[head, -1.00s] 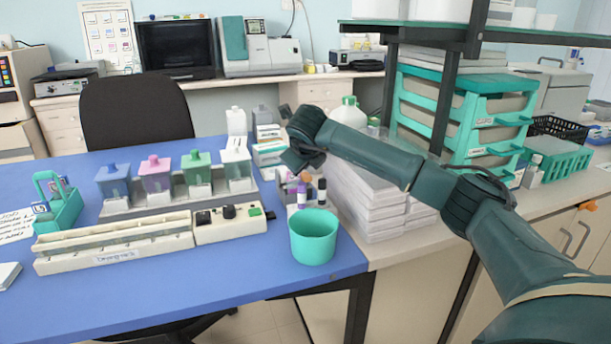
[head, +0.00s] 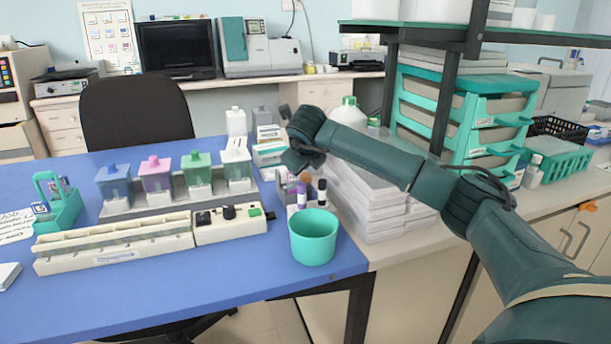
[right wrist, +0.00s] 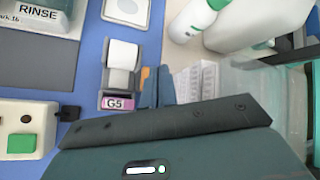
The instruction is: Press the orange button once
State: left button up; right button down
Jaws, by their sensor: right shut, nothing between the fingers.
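The cream control box (head: 230,228) sits on the blue table at the right end of the long slotted strip. It carries dark knobs and a green button (head: 255,212). The green button also shows at the left in the right wrist view (right wrist: 22,143). I cannot make out an orange button on the box in either view. My right gripper (head: 297,163) hangs behind and to the right of the box, near the small vials, shut and empty. In the right wrist view its fingers (right wrist: 155,88) show beside a small orange patch that I cannot identify. My left gripper is out of view.
A teal cup (head: 313,240) stands at the table's right front corner. Several staining jars stand in a grey rack (head: 165,204) behind the strip. Capped vials (head: 302,192) and stacked white boxes (head: 368,212) stand near my right gripper. A small orange piece (head: 588,206) is at the right counter's cabinet.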

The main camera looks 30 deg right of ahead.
aim_at(306, 177)
jog(key=shift+f, duration=0.1)
dwell(0.4)
jog(key=shift+f+b, duration=0.35)
jog(key=shift+b, duration=0.1)
jog(key=shift+f+b, duration=0.7)
jog(key=shift+f, duration=0.2)
dwell(0.7)
jog(key=shift+r, duration=0.2)
jog(key=shift+r+p, duration=0.7)
jog(key=shift+r, duration=0.4)
jog(key=shift+r+p, duration=1.5)
jog(key=shift+r, duration=1.05)
jog(key=shift+f, duration=0.1)
